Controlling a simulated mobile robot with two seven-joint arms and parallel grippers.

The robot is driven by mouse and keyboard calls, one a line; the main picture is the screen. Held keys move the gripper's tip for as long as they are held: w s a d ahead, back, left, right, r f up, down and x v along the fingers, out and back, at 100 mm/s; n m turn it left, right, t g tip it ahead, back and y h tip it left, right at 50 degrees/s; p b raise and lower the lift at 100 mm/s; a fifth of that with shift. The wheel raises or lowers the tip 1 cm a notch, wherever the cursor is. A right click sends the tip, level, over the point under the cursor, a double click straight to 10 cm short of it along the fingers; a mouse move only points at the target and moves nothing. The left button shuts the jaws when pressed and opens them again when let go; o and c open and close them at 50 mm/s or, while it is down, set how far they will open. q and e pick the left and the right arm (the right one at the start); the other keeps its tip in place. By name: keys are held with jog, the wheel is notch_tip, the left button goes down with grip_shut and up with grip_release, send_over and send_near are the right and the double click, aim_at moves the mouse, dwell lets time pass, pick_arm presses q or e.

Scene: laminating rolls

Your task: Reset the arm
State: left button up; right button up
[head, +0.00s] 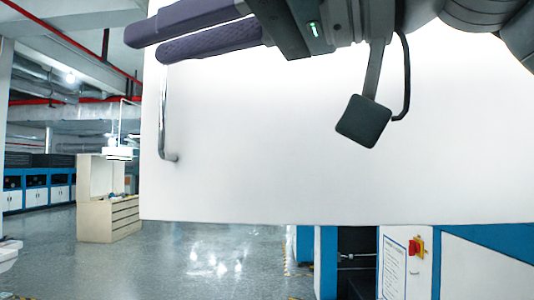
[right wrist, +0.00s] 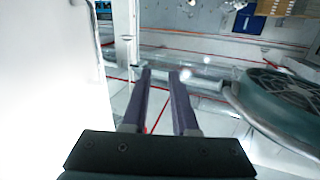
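My right gripper (head: 147,43) is at the top of the head view, its two dark purple fingers pointing left. It is in front of a large white panel (head: 260,160) with a metal bar handle (head: 165,120) at its left side. The fingers overlap part of the handle's upper end from this view; I cannot tell whether they touch it. In the right wrist view the gripper (right wrist: 160,74) shows two fingers apart with nothing between them. The white panel (right wrist: 45,90) fills the left of that view. My left gripper is not in view.
Below the panel stands a blue and white machine (head: 480,265) with a red switch (head: 414,246). A beige cabinet (head: 105,205) stands on the open grey floor (head: 210,260) at the left. A round dark green part (right wrist: 290,105) is at the right of the wrist view.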

jog(key=d+f+m+t+h+p, duration=0.1)
jog(key=d+f+m+h, duration=0.3)
jog(key=f, duration=0.7)
jog(key=d+f+m+t+h+p, duration=0.1)
jog(key=d+f+m+h, duration=0.3)
jog(key=f, duration=0.6)
jog(key=s+d+f+m+g+h+p, duration=0.2)
jog(key=s+d+f+h, duration=0.6)
jog(key=s+d+f, duration=0.7)
jog(key=s+d+m+g, duration=0.1)
jog(key=s+d+g, duration=0.1)
jog(key=s, duration=0.1)
jog(key=shift+d+f+g, duration=0.3)
jog(key=shift+d, duration=0.1)
jog(key=shift+s, duration=0.1)
jog(key=shift+a, duration=0.1)
